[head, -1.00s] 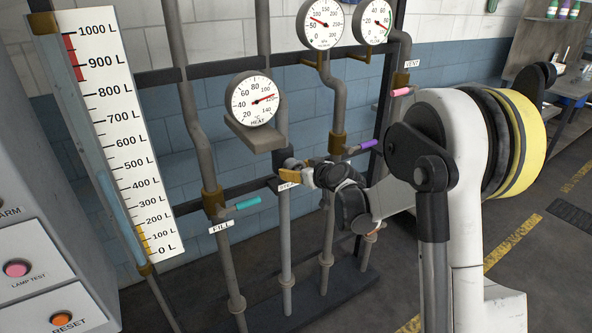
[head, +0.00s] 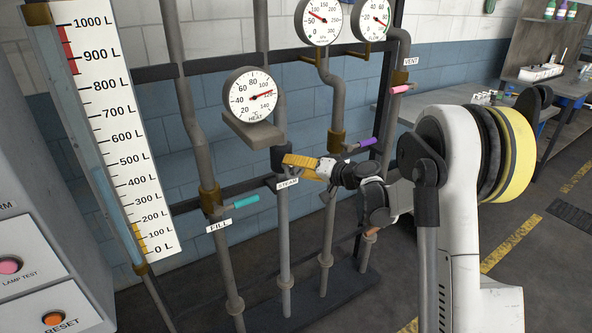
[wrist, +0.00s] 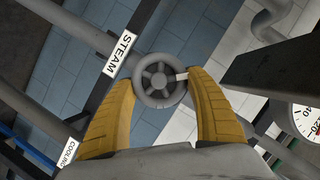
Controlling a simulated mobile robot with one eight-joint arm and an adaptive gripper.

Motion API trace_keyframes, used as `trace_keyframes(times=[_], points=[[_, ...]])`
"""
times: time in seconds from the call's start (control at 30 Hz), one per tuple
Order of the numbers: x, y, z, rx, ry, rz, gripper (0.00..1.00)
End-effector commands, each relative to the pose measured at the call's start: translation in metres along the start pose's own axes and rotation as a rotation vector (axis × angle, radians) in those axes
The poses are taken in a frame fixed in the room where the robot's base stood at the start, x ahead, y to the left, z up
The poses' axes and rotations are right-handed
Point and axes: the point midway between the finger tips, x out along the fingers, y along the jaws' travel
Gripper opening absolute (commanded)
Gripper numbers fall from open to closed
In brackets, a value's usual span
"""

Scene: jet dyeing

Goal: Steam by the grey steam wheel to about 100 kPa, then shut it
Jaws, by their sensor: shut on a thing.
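The grey steam wheel (wrist: 158,84) is a small round spoked handwheel, seen face-on in the wrist view beside the STEAM label (wrist: 120,54). My gripper (wrist: 161,79) has its two yellow fingers on opposite sides of the wheel and is shut on its rim. In the head view my gripper (head: 288,163) is at the steam pipe, just above the STEAM label (head: 288,184), and its fingers hide the wheel. The round pressure gauge (head: 318,22) is at the top; its red needle points up and left, and I cannot read it exactly.
The HEAT gauge (head: 253,95) sits above the steam pipe, its needle near 120. The teal FILL handle (head: 240,202) is left of my gripper, the purple handle (head: 358,144) right, the pink VENT handle (head: 400,88) farther right. A level scale (head: 120,140) stands at left.

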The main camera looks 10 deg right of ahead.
Motion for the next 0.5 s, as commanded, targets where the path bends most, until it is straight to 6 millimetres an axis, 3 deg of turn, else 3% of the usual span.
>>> trace_keyframes(times=[0.5], points=[[0.0006,0.0059,0.0029,0.434,-0.001,-0.179,0.33]])
